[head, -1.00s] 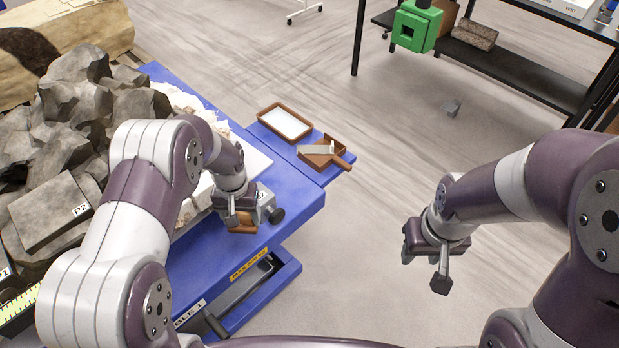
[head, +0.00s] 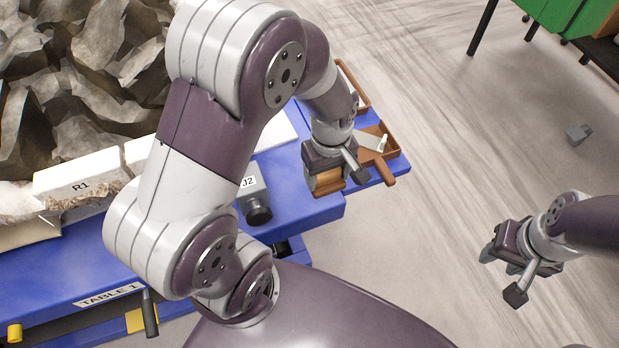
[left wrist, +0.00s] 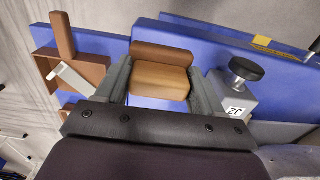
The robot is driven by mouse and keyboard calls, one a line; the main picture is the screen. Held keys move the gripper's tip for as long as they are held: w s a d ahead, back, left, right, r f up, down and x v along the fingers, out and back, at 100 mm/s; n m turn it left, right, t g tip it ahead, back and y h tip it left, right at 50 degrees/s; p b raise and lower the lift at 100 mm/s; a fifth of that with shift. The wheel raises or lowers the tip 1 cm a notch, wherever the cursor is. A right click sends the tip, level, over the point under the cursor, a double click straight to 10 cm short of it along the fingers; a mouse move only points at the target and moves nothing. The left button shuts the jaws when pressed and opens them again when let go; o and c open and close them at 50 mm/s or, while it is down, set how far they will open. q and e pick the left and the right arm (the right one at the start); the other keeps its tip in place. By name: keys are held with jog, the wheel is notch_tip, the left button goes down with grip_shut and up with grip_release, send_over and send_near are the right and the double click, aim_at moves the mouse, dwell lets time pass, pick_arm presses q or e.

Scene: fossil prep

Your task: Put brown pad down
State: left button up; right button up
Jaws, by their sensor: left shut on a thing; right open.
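My left gripper (head: 335,178) is shut on the brown pad (head: 325,183), a small rounded block in two shades of brown. The left wrist view shows the pad (left wrist: 160,78) between the two grey fingers (left wrist: 158,92). The pad is at the near right end of the blue table (head: 310,208), with blue surface showing behind it. I cannot tell whether it touches the table. My right gripper (head: 502,273) is open and empty over the floor at the right.
A brown scoop-like tray (head: 388,152) with a handle and a light tool lies just beyond the left gripper. The grey J2 box (head: 251,188) with a black knob stands left of it. Rocks and the R1 block (head: 85,182) fill the left. Floor at right is mostly clear.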

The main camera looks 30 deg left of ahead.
pick_arm(q)
jog(key=w+a+f, duration=0.1)
jog(key=a, duration=0.1)
jog(key=w+a+f, duration=0.3)
jog(key=a, duration=0.1)
jog(key=shift+w+f, duration=0.3)
jog(key=shift+w, duration=0.1)
jog(key=shift+w+a+f, duration=0.15)
jog(key=shift+a, duration=0.15)
jog(key=shift+a+f, duration=0.1)
jog(key=shift+f, duration=0.15)
notch_tip(320, 180, down, 4)
jog(key=shift+w+r+b, duration=0.1)
jog(key=shift+b, duration=0.35)
pick_arm(e)
jog(key=shift+w+f, duration=0.4)
jog(key=shift+f, duration=0.15)
pick_arm(q)
jog(key=o, duration=1)
pick_arm(e)
jog(key=shift+f, duration=0.1)
